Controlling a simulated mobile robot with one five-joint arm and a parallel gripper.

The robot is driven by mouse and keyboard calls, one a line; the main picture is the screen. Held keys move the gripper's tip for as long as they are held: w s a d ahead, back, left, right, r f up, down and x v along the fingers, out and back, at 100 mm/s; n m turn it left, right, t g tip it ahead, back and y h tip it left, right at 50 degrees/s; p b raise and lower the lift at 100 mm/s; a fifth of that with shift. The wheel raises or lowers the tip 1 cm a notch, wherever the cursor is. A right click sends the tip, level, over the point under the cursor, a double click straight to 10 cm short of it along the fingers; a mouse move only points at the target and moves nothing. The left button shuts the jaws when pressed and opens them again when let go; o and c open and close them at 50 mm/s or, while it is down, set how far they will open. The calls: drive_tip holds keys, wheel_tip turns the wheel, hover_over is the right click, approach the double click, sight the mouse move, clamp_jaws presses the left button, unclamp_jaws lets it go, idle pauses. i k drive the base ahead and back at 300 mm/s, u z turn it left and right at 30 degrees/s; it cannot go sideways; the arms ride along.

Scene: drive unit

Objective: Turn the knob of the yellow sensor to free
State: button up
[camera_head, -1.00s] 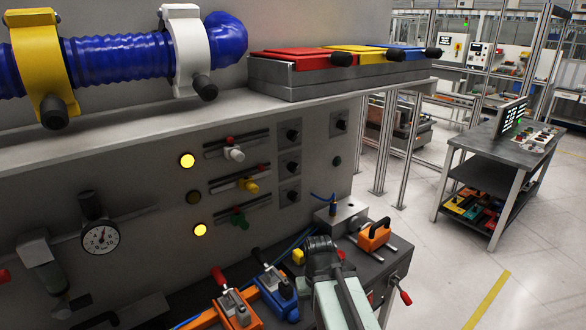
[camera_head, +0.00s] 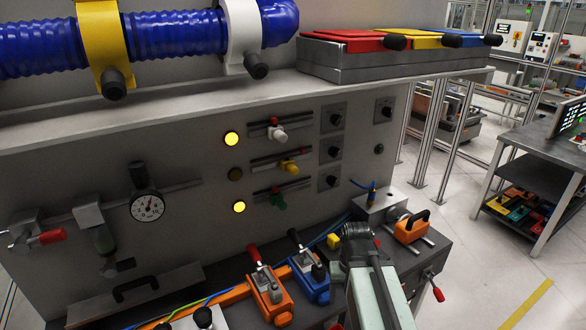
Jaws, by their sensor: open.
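A yellow slider-like piece (camera_head: 289,166) sits in the middle slot of the grey upright panel (camera_head: 80,172); it may be the yellow sensor. A small red part (camera_head: 303,151) is beside it, and a black rotary knob (camera_head: 333,151) is mounted to its right. I cannot read the knob's setting. A small yellow block (camera_head: 334,241) also lies on the bench left of my gripper. My gripper (camera_head: 357,230) is in front of and below the panel, apart from the slider and knob. It is seen from behind, open, with its fingertips mostly hidden.
Orange (camera_head: 270,298) and blue (camera_head: 310,280) clamps crowd the bench left of my arm; an orange-handled block (camera_head: 411,228) is right. A shelf (camera_head: 180,115) overhangs the panel.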

sight(333, 151)
drive_tip(key=u, duration=2.1)
drive_tip(key=k, duration=0.75)
drive_tip(key=z, duration=1)
drive_tip(key=i, duration=1)
drive_tip(key=u, duration=0.05)
